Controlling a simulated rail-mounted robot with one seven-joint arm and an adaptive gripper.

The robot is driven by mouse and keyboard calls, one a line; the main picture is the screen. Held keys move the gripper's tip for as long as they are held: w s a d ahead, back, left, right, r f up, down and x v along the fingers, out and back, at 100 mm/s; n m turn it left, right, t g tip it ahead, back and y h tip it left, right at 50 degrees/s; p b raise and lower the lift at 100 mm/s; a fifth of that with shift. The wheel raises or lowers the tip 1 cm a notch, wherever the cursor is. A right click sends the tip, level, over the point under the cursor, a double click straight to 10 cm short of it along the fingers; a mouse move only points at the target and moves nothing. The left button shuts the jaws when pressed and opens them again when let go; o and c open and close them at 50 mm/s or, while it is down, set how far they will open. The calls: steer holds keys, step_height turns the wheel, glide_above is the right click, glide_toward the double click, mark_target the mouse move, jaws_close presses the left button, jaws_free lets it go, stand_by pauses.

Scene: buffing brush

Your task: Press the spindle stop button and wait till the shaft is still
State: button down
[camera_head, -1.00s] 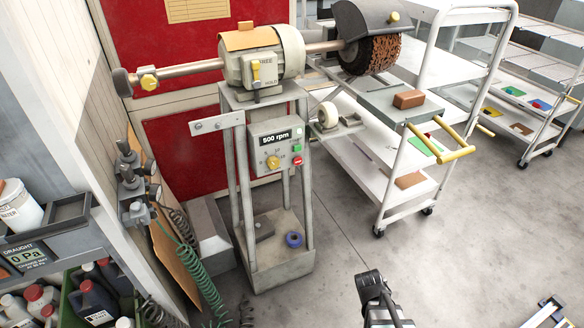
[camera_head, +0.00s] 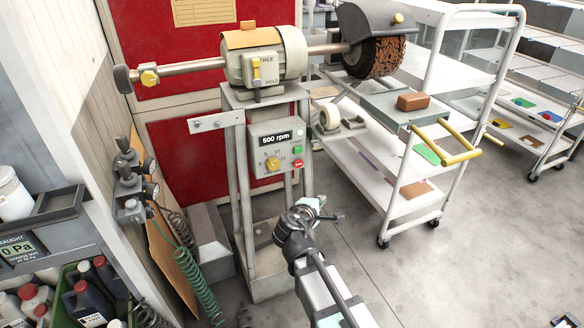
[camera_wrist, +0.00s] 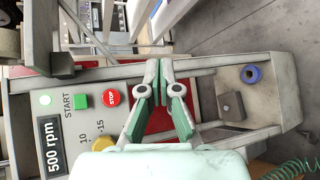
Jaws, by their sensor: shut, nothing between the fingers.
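The grey control box (camera_head: 276,146) on the buffing stand shows "500 rpm" on its display (camera_head: 276,137). The red stop button (camera_head: 298,164) is at its lower right, below the green start button (camera_head: 297,150). The wrist view shows the stop button (camera_wrist: 112,96) left of my fingers, uncovered. The shaft (camera_head: 195,66) runs through the motor (camera_head: 265,62) to the brown brush (camera_head: 375,57); one frame cannot show whether it turns. My gripper (camera_wrist: 158,75) is shut and empty, apart from the button. In the head view my gripper (camera_head: 312,205) is below and right of the box.
A yellow knob (camera_head: 272,164) is on the box beside the stop button. A white cart (camera_head: 450,85) with a yellow handle stands to the right. An air-regulator post with a green coiled hose (camera_head: 200,280) is at the left. Open floor lies at the lower right.

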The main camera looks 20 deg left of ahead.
mark_target(298, 163)
steer(key=r+n, duration=0.1)
steer(key=a+r+n+t+y, duration=0.1)
steer(key=n, duration=0.1)
steer(key=w+a+r+n, duration=0.1)
steer(key=shift+a+r+n+t+y, duration=0.25)
steer(key=shift+r+n+t+y, duration=0.05)
steer(key=shift+r+t, duration=0.1)
steer(key=shift+w+f, duration=0.1)
steer(key=shift+w, duration=0.05)
steer(key=w+a, duration=0.6)
stand_by(0.4)
steer(key=shift+a, duration=0.2)
stand_by(1.1)
steer(key=shift+w+a, duration=0.25)
steer(key=shift+w+a, duration=0.3)
stand_by(0.9)
steer(key=shift+d, duration=0.1)
steer(key=shift+s+d, duration=0.55)
steer(key=shift+s, duration=0.05)
